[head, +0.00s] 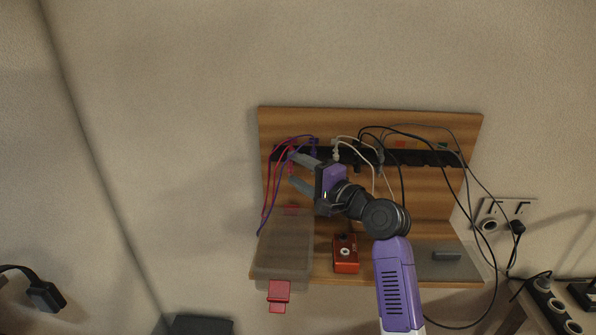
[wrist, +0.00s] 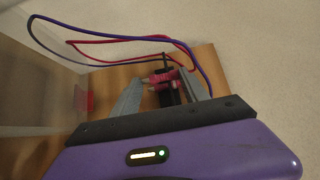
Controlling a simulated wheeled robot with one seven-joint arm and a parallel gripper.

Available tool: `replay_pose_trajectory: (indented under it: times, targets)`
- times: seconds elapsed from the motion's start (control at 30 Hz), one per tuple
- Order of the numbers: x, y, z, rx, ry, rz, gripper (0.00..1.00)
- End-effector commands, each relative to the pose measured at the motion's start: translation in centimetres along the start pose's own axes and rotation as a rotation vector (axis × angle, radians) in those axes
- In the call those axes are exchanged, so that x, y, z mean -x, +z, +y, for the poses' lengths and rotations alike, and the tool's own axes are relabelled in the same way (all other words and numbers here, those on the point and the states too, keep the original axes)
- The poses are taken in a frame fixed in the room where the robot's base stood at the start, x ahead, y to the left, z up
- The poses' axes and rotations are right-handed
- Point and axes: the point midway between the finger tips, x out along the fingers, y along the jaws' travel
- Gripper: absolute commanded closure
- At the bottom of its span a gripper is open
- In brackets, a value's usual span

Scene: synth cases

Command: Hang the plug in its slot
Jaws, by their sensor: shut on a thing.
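My gripper (head: 292,170) is at the left end of a black slotted rack (head: 430,157) on a wooden back panel (head: 370,122). Its grey fingers stand either side of a red plug (head: 291,168), and it is shut on this plug. In the wrist view the red plug (wrist: 163,78) shows between the fingertips, close against a dark part of the rack (wrist: 166,97). I cannot tell whether the plug sits in a slot. A purple plug (head: 314,142) and a white plug (head: 335,151) are at the rack to the right.
Red and purple cables (head: 268,190) loop down at the left; black and grey cables hang at the right. A translucent bin (head: 284,250) with a red latch (head: 279,296) stands below my gripper. An orange-red device (head: 346,256) and a grey mat (head: 430,268) lie on the shelf.

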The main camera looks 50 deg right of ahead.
Motion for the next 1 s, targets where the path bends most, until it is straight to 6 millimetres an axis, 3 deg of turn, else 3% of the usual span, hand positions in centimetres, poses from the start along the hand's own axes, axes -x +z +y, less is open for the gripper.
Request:
replay_pose_trajectory:
  times: [1.0]
  targets:
    - [-1.1,-1.2,0.0,0.0,0.0,0.0,0.85]
